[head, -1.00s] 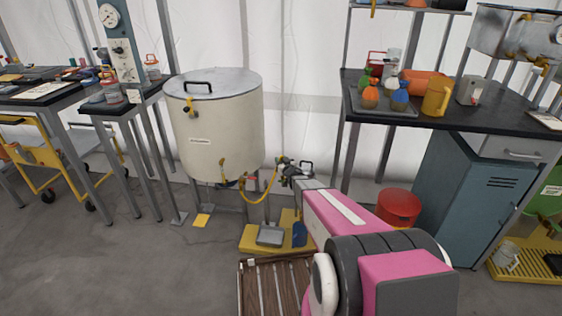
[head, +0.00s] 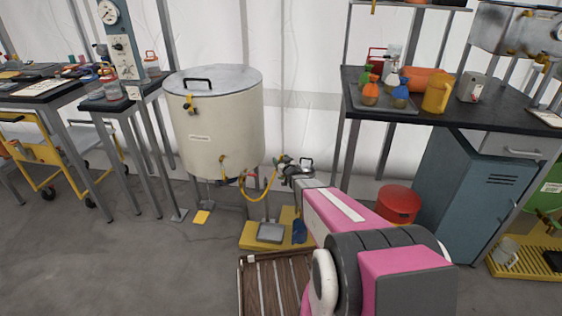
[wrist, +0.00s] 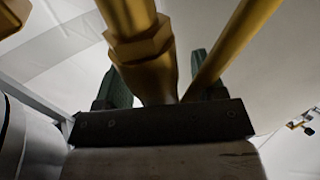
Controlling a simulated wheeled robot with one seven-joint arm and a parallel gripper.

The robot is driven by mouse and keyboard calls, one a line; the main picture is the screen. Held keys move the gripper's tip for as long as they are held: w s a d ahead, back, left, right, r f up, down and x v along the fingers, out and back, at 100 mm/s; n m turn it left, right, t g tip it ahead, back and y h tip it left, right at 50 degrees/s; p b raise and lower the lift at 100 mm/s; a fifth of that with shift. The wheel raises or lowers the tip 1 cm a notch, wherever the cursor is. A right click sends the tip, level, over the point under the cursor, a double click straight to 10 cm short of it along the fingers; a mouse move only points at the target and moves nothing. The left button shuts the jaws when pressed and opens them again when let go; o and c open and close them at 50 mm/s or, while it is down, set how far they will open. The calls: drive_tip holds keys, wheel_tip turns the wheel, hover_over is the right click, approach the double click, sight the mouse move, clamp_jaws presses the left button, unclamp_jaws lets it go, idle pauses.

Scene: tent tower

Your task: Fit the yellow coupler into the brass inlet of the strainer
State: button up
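My gripper (head: 287,163) is at the end of my pink arm, to the right of the cream tank. In the wrist view, its two dark green fingers (wrist: 157,82) stand either side of the yellow coupler (wrist: 145,55), which has a hexagonal collar. The fingers look shut on it, though the contact is partly hidden. A yellow hose (head: 262,193) runs from the low front of the tank up to my gripper. It seems to be the yellow tube (wrist: 230,50) in the wrist view. I cannot surely pick out the strainer or its brass inlet; my gripper and arm may hide them.
The cream tank (head: 213,120) stands left of my gripper. A yellow base (head: 258,238) is on the floor below. A red round container (head: 398,204) and a blue cabinet (head: 465,190) are to the right, near a black-topped bench (head: 520,123).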

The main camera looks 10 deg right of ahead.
drive_tip(key=shift+s, duration=0.1)
drive_tip(key=v, duration=1)
drive_tip(key=shift+s, duration=0.3)
